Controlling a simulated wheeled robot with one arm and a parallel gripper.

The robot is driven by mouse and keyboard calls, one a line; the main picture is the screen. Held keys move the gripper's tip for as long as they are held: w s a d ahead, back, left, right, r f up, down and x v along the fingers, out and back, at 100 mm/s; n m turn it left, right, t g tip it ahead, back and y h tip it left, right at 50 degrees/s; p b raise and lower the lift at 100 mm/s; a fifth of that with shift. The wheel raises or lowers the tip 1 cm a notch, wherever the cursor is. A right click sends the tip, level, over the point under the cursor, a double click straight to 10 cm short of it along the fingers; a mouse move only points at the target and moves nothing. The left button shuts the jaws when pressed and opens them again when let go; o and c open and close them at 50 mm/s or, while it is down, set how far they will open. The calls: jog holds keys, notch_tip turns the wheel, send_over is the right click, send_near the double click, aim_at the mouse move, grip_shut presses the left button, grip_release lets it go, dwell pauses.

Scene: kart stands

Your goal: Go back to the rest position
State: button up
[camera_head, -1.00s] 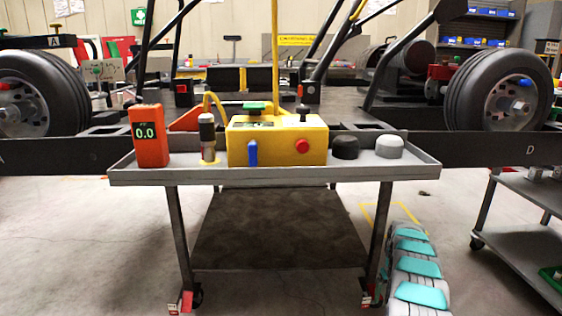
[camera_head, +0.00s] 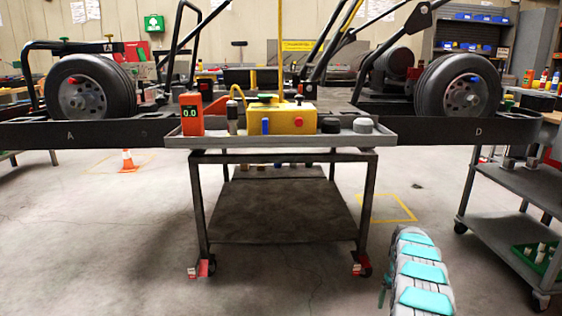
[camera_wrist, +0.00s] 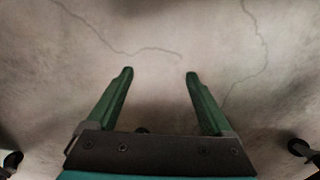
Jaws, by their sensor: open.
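My gripper (camera_wrist: 160,85) shows in the wrist view with its two green fingers spread apart. Nothing is between them, and only the bare, cracked concrete floor is below. In the head view a part of my arm with teal pads shows low at the right of centre; the fingers cannot be made out there. The arm is apart from the trolley (camera_head: 280,142), which stands ahead with its tray in front of the kart.
On the trolley tray are an orange meter (camera_head: 190,114) reading 0.0, a yellow box (camera_head: 282,121) and two round caps. A grey cart (camera_head: 520,187) stands at right. An orange cone (camera_head: 127,161) is at left. The near floor is largely clear.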

jog(key=s+a+r+p, duration=0.1)
jog(key=s+a+r, duration=0.2)
jog(key=a+r, duration=0.35)
jog(key=s+a+r+p, duration=0.1)
jog(key=s+a+r, duration=0.25)
jog(key=r, duration=0.65)
jog(key=s+a+r, duration=0.8)
jog(key=s+r, duration=0.3)
jog(key=r, duration=0.1)
jog(key=s+a+r+g+p, duration=0.1)
jog(key=s+a+r, duration=0.15)
jog(key=s, duration=0.55)
jog(key=s+a+r+p, duration=0.15)
jog(key=s+r, duration=0.25)
jog(key=s, duration=0.4)
jog(key=s+a+g+p, duration=0.1)
jog(key=s+a, duration=0.1)
jog(key=s, duration=1.9)
